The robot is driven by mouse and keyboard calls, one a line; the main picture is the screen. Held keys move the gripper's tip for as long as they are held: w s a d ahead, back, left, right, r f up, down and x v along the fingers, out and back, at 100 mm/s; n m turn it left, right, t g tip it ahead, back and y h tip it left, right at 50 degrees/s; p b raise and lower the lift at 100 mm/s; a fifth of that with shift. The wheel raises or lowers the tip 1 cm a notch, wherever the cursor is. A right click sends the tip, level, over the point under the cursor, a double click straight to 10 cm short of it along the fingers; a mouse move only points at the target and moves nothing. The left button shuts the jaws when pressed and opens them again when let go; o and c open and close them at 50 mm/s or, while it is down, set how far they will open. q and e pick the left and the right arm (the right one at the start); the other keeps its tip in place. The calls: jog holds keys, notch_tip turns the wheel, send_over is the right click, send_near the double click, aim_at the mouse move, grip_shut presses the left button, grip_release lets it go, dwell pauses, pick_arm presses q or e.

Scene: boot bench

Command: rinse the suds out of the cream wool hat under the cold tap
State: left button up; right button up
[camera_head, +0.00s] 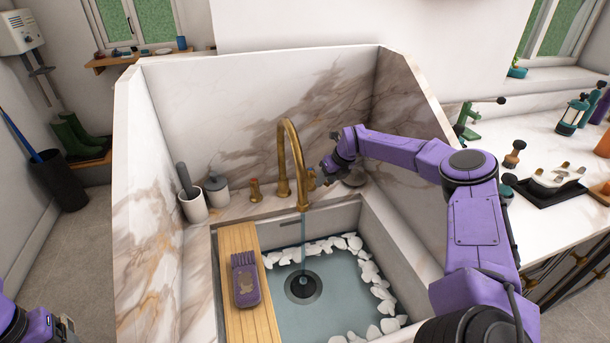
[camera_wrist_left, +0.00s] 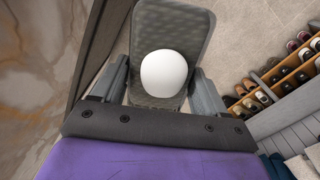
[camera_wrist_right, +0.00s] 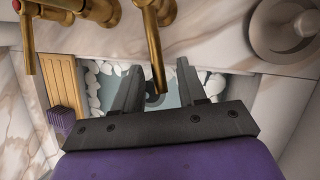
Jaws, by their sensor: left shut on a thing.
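My left gripper (camera_wrist_left: 160,85) is shut on a grey, knit-textured thing (camera_wrist_left: 185,30) with a smooth white round part (camera_wrist_left: 164,73) on it. I cannot tell whether this is the cream wool hat; no other hat shows. The brass tap (camera_head: 286,150) stands behind the sink, with a thin blue stream (camera_head: 303,240) under its spout. A red-topped handle (camera_head: 255,190) is on its left and a brass handle (camera_head: 311,180) on its right. My right gripper (camera_head: 330,172) is open and empty beside the tap's right side; the spout (camera_wrist_right: 154,45) shows ahead of it in the right wrist view.
The sink basin (camera_head: 350,295) holds water, a dark drain (camera_head: 303,287) and white stones. A wooden board (camera_head: 240,235) crosses its left side with a purple brush (camera_head: 245,280) on it. Pots (camera_head: 192,205) stand left of the tap. High marble walls enclose the sink's back and sides.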

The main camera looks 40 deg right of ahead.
jog(key=shift+r, duration=0.1)
pick_arm(q)
notch_tip(320, 180, down, 2)
jog(key=shift+f+b, duration=0.1)
jog(key=shift+b, duration=0.9)
pick_arm(e)
jog(key=v, duration=1.1)
jog(key=shift+s+r, duration=0.15)
jog(key=shift+r, duration=0.15)
